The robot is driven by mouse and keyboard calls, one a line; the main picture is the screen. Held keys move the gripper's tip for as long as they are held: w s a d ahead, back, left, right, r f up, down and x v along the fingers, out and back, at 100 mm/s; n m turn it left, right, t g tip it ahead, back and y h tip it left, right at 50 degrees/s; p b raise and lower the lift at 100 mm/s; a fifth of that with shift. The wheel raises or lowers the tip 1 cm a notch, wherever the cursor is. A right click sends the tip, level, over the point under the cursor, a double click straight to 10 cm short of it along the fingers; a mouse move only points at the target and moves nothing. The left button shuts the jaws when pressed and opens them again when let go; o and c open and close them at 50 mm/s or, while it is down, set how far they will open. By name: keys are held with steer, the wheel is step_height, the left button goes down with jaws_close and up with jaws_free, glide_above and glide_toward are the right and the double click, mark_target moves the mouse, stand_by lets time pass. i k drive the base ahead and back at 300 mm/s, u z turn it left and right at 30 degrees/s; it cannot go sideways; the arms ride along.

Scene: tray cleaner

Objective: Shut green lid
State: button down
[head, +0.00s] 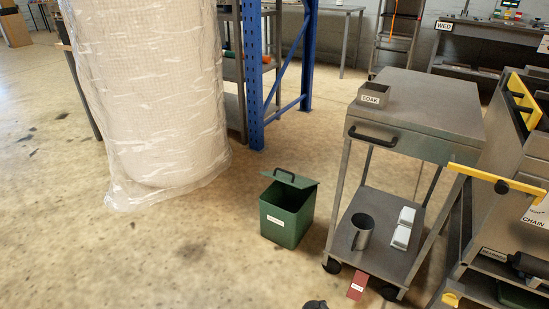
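A green bin (283,226) with a white label stands on the floor left of the steel cart. Its green lid (299,183) has a dark handle (285,175) and sits raised and tilted over the bin. A dark opening shows below the lid at the left and front, so the lid is ajar. I cannot tell exactly where the lid is hinged. My gripper is not clearly visible. Only a small dark shape shows at the bottom edge, and I cannot tell what it is.
A steel cart (430,108) with a SOAK box (374,94) stands right of the bin. A red tag (357,286) lies by its lower shelf. A wrapped pillar (150,90) and a blue rack post (255,80) are behind and left. The floor before the bin is clear.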

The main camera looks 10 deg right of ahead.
mark_target(285, 176)
steer(key=u, duration=0.45)
steer(key=i, duration=0.85)
steer(key=u, duration=0.3)
